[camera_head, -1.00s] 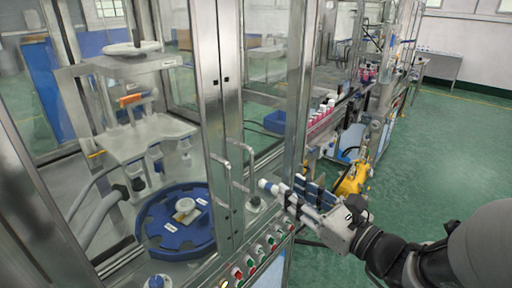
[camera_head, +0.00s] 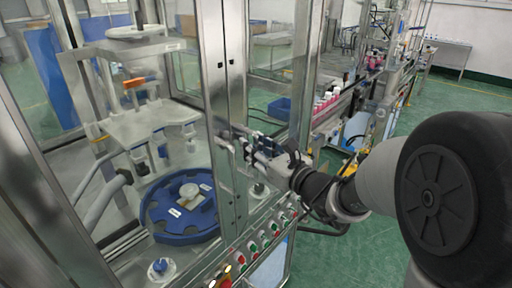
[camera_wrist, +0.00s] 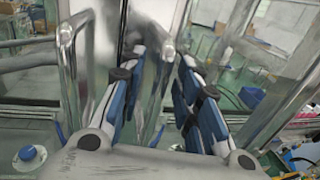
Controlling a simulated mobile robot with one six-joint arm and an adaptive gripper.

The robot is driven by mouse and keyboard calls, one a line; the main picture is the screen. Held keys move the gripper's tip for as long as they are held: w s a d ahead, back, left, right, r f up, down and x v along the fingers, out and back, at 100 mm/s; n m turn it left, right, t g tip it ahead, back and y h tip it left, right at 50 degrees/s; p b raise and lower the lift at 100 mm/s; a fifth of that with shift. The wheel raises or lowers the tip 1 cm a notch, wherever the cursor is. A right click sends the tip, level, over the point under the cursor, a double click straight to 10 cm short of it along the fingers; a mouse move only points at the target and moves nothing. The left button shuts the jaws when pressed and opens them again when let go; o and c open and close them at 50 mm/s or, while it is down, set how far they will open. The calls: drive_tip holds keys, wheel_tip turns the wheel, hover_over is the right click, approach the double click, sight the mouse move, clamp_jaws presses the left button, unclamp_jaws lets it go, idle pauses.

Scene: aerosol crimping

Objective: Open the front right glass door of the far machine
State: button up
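The machine's front right glass door (camera_head: 236,95) is shut beside the front left door (camera_head: 212,95), at a narrow vertical seam. In the wrist view, the right door's bar handle (camera_wrist: 152,92) stands between my two blue-padded fingers. The left door's bar handle (camera_wrist: 70,75) is outside them, to the left. My gripper (camera_head: 247,150) is at the doors at handle height. It also shows in the wrist view (camera_wrist: 160,85), with its fingers apart on either side of the right handle. I cannot tell if a finger touches the bar. In the head view my gripper hides much of the right handle.
A panel of coloured buttons (camera_head: 252,250) runs below the doors. A blue round turntable (camera_head: 180,228) is inside behind the left glass. A conveyor with pink-and-white cans (camera_head: 326,101) stands to the right. Green floor (camera_head: 340,260) is clear at front right.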

clamp_jaws()
idle(0.3)
idle(0.5)
